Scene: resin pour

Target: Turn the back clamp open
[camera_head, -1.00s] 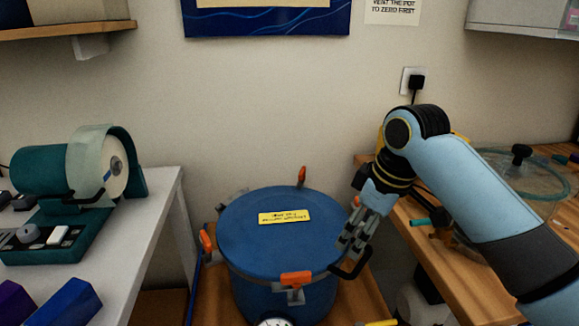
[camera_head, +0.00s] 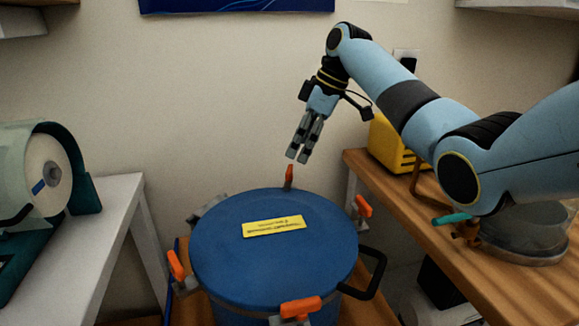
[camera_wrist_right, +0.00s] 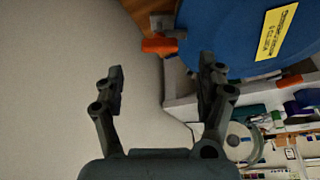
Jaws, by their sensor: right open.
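The blue pot lid (camera_head: 235,245) carries a yellow label (camera_head: 273,226). The back clamp (camera_head: 288,176) has an orange handle that stands upright at the lid's far edge; it also shows in the right wrist view (camera_wrist_right: 160,46), just beyond the gap between the fingers. My right gripper (camera_head: 298,157) is open and empty, pointing down just above the back clamp, apart from it as far as I can tell. Its fingers (camera_wrist_right: 160,85) are spread in the right wrist view. My left gripper is out of view.
Other orange clamps sit at the lid's right (camera_head: 363,207), front (camera_head: 300,308) and left (camera_head: 176,265). A black pot handle (camera_head: 375,275) juts out right. A wooden bench (camera_head: 390,185) with a yellow box (camera_head: 390,145) stands right, a white table (camera_head: 100,225) left.

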